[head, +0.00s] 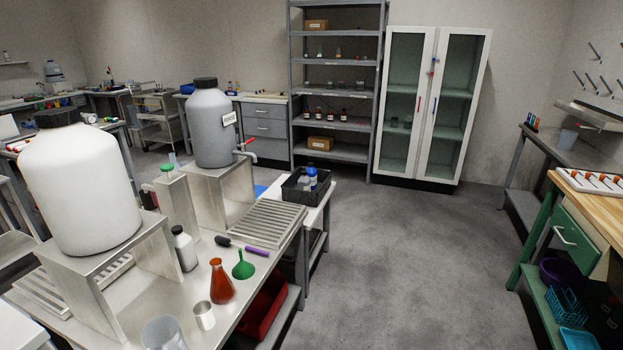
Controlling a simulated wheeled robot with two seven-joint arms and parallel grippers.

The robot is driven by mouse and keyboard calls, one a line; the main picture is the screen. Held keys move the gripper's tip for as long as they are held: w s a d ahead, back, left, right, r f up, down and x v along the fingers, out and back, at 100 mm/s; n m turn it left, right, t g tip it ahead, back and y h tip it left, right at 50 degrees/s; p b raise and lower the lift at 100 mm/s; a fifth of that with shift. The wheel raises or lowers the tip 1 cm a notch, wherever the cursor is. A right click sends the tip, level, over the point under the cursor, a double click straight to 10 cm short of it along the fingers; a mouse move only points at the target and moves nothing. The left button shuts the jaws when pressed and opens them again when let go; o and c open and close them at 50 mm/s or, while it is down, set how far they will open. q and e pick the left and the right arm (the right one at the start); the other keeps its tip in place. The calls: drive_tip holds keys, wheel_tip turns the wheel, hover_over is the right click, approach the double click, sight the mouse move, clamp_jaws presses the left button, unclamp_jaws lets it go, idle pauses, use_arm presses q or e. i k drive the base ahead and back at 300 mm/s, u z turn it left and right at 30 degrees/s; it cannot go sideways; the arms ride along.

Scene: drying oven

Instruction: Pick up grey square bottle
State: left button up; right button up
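No clearly square grey bottle can be made out. A small light grey bottle (303,184) stands in a black crate (291,193) at the far end of the metal bench, beside a blue-capped bottle (312,174); its shape is too small to tell. A small pale bottle with a black cap (184,249) stands upright on the bench and looks round. A large grey carboy (212,128) with a black lid and red tap sits on a metal stand. Neither of my grippers is in view.
A white carboy (80,185) on a stand fills the left. A red flask (221,282), green funnel (243,265), metal cup (204,316) and glass beaker (163,335) stand on the bench (150,300). The floor (400,260) in the middle is clear. A wooden-topped bench (598,198) stands right.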

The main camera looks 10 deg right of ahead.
sight(304, 182)
drive_tip(key=z, duration=0.9)
drive_tip(key=i, duration=7.25)
drive_tip(key=u, duration=2.4)
